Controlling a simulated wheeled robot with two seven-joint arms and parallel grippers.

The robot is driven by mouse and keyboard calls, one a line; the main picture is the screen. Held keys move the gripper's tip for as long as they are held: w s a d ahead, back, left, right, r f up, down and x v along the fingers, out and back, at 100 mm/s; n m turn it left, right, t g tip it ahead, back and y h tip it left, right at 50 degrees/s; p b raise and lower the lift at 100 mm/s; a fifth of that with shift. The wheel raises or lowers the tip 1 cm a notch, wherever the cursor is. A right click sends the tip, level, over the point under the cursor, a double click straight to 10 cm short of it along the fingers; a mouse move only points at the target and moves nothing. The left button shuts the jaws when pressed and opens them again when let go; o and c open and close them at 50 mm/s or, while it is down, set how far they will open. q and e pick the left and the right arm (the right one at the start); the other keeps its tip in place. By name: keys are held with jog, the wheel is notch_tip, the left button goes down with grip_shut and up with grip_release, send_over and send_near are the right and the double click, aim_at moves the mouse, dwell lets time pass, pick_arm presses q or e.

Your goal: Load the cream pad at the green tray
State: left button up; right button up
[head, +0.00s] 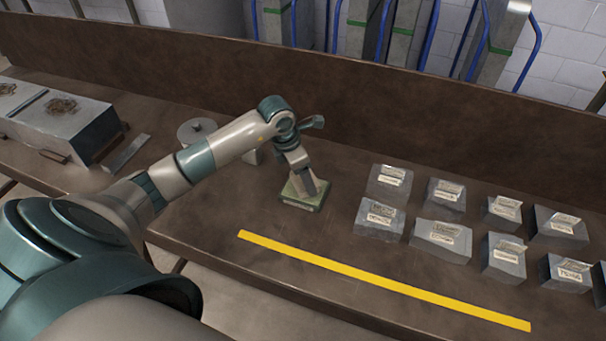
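A small green tray (291,196) sits on the brown bench, left of the grey blocks. My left arm reaches in from the left, and its gripper (309,190) points down right over the tray. The gripper covers part of the tray. A pale patch shows on the tray around the fingers; I cannot tell whether it is the cream pad or part of the tray. Whether the fingers are open or shut is not clear. My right gripper is not in view.
Several grey labelled blocks (436,238) stand in rows to the right. A yellow strip (380,279) runs along the front of the bench. A grey metal box (58,128) and a round grey piece (196,130) lie at the left. A raised back board (400,100) closes the rear.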

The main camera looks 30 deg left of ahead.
pick_arm(q)
jog(key=shift+f+b, duration=0.45)
dwell(1.0)
dwell(0.6)
jog(key=shift+f, duration=0.15)
dwell(1.4)
jog(key=shift+r+p, duration=0.45)
jog(key=shift+r, duration=0.85)
jog(key=shift+r+p, duration=1.05)
jog(key=shift+r, duration=1.25)
jog(key=shift+d, duration=0.1)
